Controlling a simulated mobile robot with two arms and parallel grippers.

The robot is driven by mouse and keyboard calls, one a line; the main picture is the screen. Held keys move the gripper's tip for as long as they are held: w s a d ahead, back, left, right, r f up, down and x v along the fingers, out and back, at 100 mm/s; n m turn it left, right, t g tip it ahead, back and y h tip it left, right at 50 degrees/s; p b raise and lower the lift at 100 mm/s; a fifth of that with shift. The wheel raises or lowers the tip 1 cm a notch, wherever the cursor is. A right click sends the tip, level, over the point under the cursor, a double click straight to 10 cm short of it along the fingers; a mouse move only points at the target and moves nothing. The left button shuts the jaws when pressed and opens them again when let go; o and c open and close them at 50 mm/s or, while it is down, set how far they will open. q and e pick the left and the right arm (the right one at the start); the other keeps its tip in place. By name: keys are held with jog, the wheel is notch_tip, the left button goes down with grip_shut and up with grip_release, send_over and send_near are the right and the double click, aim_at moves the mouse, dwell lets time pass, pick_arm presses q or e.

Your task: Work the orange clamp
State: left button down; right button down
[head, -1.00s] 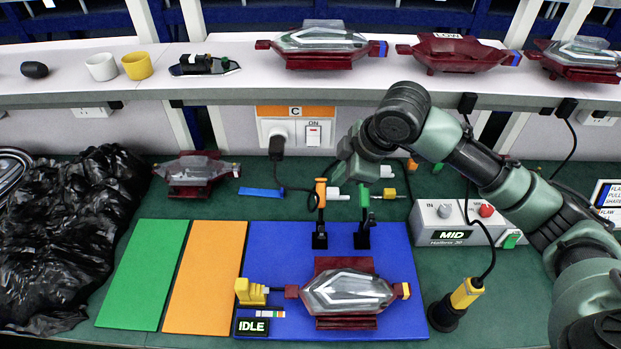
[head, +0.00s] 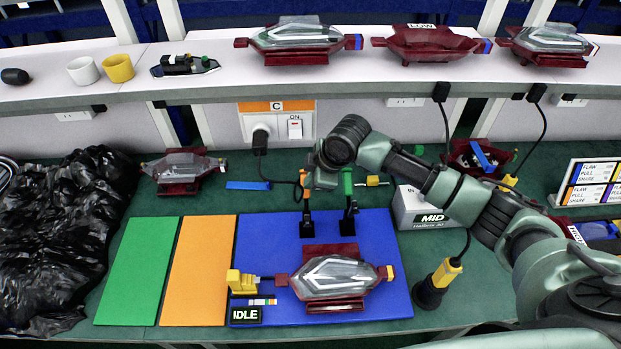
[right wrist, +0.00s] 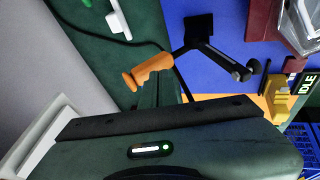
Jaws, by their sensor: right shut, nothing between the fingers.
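The orange clamp (head: 304,188) stands at the back edge of the blue mat (head: 384,262), its orange handle upright over a black base. In the right wrist view its handle (right wrist: 150,70) and black arm fill the upper middle. My right gripper (head: 321,182) is shut and empty, just right of the orange handle. In the wrist view the fingers (right wrist: 160,92) are close beside the handle; I cannot tell if they touch. A green-handled clamp (head: 347,184) stands to the right. A tail lamp (head: 335,275) with a clear lens and dark red housing lies on the mat. My left gripper is not in view.
A yellow fixture (head: 241,282) and an IDLE display (head: 246,315) are left of the lamp. A grey MID control box (head: 418,208) and a yellow-black tool (head: 434,286) stand right. The green (head: 137,270) and orange (head: 198,270) mats are bare.

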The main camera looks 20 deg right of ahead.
jog(key=shift+w+f, duration=0.1)
jog(key=shift+w, duration=0.1)
jog(key=shift+w+d+g+p, duration=0.2)
jog(key=shift+w+g+p, duration=0.15)
jog(key=shift+w+g, duration=0.2)
jog(key=shift+w+d+f+g+y+b, duration=0.1)
jog(key=shift+w+f+g+y+b, duration=0.35)
jog(key=shift+w+g, duration=0.25)
jog(key=shift+w+f, duration=0.1)
jog(key=shift+f, duration=0.1)
jog(key=shift+w+d+f, duration=0.1)
jog(key=shift+w+d, duration=0.1)
jog(key=shift+w, duration=0.05)
